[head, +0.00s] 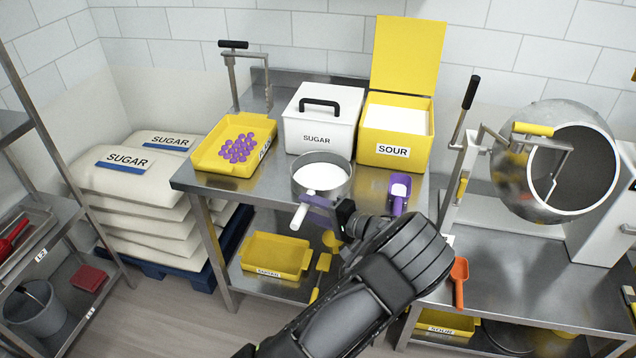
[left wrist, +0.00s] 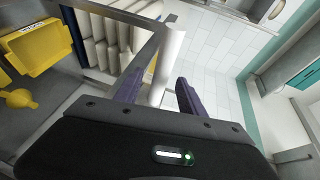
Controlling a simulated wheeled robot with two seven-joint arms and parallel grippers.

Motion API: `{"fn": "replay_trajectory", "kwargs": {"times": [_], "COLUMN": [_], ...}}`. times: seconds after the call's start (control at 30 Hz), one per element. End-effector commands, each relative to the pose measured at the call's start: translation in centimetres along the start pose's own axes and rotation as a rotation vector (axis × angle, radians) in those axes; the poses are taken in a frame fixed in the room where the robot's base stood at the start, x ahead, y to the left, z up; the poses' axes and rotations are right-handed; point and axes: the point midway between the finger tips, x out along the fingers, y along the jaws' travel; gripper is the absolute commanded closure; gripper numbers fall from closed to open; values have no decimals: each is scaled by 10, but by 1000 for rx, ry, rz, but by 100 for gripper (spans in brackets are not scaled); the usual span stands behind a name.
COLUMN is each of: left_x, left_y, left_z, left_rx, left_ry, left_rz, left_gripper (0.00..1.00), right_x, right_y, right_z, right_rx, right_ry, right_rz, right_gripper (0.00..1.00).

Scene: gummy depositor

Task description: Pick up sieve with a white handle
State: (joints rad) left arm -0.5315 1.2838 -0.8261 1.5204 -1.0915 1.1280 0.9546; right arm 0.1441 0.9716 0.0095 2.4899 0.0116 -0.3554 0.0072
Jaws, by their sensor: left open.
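The sieve (head: 345,188) is a round metal pan with white inside. It stands near the front edge of the steel table, and its white handle (head: 299,217) sticks out toward me past that edge. My left gripper (head: 318,206) is at the handle, with its purple fingers open. In the left wrist view the white handle (left wrist: 168,62) runs between the two spread fingers of the gripper (left wrist: 160,98). I cannot tell whether either finger touches it. The sieve's pan does not show in the wrist view. My right gripper is not in view.
A yellow tray of purple gummies (head: 208,157), a white sugar box (head: 327,133) and a yellow sour box (head: 393,158) stand behind the sieve. A purple scoop (head: 399,193) lies to its right. A yellow tray (head: 270,258) sits on the lower shelf.

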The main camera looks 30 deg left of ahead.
Motion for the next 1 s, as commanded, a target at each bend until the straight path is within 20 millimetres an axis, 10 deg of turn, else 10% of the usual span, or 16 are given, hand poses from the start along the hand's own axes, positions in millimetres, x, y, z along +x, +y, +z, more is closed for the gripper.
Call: {"fn": "replay_trajectory", "kwargs": {"times": [0.33,1.0], "left_x": [0,0], "left_y": [0,0], "left_z": [0,0], "left_rx": [0,0], "left_ry": [0,0], "left_rz": [0,0], "left_gripper": [54,100], "right_x": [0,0], "right_y": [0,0], "right_z": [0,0], "right_rx": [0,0], "right_ry": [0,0], "right_rz": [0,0], "right_gripper": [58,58]}}
